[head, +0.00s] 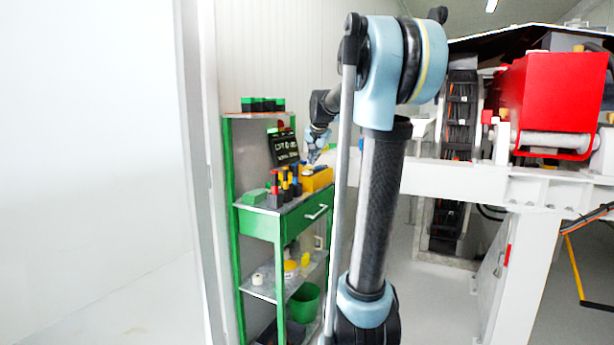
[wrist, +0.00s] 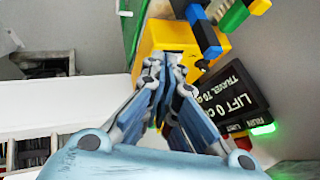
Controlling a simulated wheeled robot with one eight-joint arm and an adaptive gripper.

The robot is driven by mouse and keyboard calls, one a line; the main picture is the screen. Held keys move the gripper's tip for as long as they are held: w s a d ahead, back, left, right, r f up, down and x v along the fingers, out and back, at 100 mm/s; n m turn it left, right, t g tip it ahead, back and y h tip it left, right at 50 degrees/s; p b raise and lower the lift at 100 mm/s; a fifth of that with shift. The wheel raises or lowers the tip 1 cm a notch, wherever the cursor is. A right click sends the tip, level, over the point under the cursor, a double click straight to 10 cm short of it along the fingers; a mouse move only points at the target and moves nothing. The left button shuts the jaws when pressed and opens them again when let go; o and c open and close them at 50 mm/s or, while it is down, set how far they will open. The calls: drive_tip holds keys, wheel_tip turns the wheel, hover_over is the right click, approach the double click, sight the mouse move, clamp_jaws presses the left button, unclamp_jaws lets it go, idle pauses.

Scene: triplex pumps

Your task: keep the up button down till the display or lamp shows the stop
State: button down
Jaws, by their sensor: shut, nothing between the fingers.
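A yellow control box (head: 318,181) stands on top of the green cabinet; it also shows in the wrist view (wrist: 158,38). My gripper (head: 313,157) is shut and empty, its fingertips (wrist: 165,62) at the box. They hide the button face, so I cannot tell whether they touch or press the up button. A black display (head: 285,148) stands behind the box.
Several colored-handled tools (head: 288,184) stand beside the yellow box, and a green block (head: 254,196) lies left of them. The green cabinet (head: 262,226) has a drawer and lower shelves. A white frame with a red unit (head: 548,95) stands at right. The floor at left is clear.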

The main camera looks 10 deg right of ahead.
wheel_tip(320, 180, up, 4)
drive_tip(key=r+m+t, duration=0.1)
drive_tip(key=m+t, duration=0.1)
hover_over(310, 172)
drive_tip(key=w, duration=0.1)
drive_tip(key=shift+f, duration=0.25)
drive_tip(key=shift+f, duration=0.1)
drive_tip(key=shift+f, duration=4.3)
drive_tip(key=shift+s+f, duration=0.1)
drive_tip(key=shift+f, duration=0.25)
